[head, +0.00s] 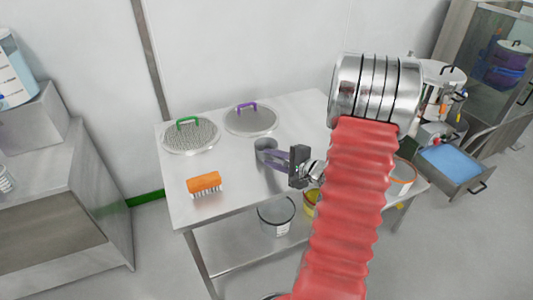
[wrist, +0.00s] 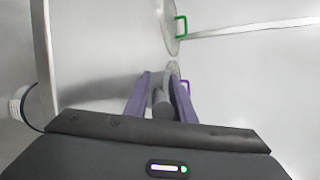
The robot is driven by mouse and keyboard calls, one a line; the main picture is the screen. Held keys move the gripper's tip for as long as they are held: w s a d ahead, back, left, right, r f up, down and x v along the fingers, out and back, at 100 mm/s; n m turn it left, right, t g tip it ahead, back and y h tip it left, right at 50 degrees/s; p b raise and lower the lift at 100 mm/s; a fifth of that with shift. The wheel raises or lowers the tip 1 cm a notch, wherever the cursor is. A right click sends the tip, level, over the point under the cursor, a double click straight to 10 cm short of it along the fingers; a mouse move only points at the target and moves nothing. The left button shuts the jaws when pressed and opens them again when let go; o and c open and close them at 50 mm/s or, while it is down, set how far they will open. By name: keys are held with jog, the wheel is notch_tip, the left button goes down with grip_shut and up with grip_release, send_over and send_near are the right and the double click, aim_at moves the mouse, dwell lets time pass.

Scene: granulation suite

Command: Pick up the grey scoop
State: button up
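The grey scoop (head: 265,145) is on the steel table, near its middle. My gripper (head: 269,157) reaches it from the right, with its purple fingers close beside the scoop. In the wrist view, the scoop's dark grey handle (wrist: 163,109) lies between the two purple fingers (wrist: 160,88). A gap seems to show on each side of the handle, so the fingers look open around it. The fingers partly hide the scoop in the head view.
On the steel table (head: 235,195) are an orange brush (head: 204,183), a green-handled mesh lid (head: 189,136) and a purple-handled lid (head: 251,120). A clear bucket (head: 276,216) stands on the lower shelf. The table's front middle is bare.

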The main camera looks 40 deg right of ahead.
grip_shut()
jog(key=shift+r, duration=0.1)
dwell(0.3)
notch_tip(320, 180, up, 10)
dwell(0.7)
dwell(0.4)
